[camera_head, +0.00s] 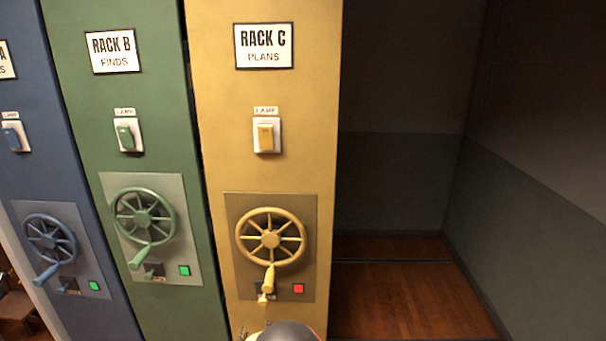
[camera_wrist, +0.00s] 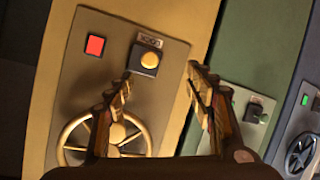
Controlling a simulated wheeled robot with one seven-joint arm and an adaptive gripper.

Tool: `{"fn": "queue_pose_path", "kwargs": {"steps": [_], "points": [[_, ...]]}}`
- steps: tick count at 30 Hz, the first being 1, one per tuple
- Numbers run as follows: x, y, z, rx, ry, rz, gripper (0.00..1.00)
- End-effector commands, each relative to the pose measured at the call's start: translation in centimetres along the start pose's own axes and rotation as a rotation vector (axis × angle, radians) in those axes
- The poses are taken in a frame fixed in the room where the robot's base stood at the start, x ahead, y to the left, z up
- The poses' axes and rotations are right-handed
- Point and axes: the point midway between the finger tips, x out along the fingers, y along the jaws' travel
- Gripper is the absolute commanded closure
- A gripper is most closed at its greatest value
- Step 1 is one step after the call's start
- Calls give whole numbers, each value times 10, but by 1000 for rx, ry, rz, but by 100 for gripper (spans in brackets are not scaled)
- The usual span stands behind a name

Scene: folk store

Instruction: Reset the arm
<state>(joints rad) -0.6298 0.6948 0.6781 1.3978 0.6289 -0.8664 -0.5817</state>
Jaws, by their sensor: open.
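My gripper (camera_wrist: 160,78) is open in the wrist view, its two fingers apart with nothing seen between them. It points at the front of the yellow Rack C (camera_head: 225,110), which appears upside down there. The left finger overlaps the area between Rack C's yellow handwheel (camera_wrist: 75,140) and a dark block with a round yellow knob (camera_wrist: 149,60). I cannot tell whether it touches anything. In the head view the yellow handwheel (camera_head: 271,238) has its handle hanging at the bottom. A dark rounded part of my arm shows at the bottom edge; the gripper is not clear there.
Rack C has a red light (camera_head: 298,288) and a yellow lamp switch (camera_head: 266,136). Green Rack B (camera_head: 75,110) and a blue rack (camera_head: 20,80) stand to the left, with green lights lit. An open stretch of wooden floor (camera_head: 400,300) lies right of Rack C, before dark walls.

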Motion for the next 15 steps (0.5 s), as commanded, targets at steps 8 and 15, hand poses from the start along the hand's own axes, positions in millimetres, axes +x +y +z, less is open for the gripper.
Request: {"fn": "queue_pose_path", "kwargs": {"steps": [8, 15], "points": [[-85, -36, 52, 96, -439, -314, 45], [-198, 24, 28, 162, -739, -416, 45]]}}
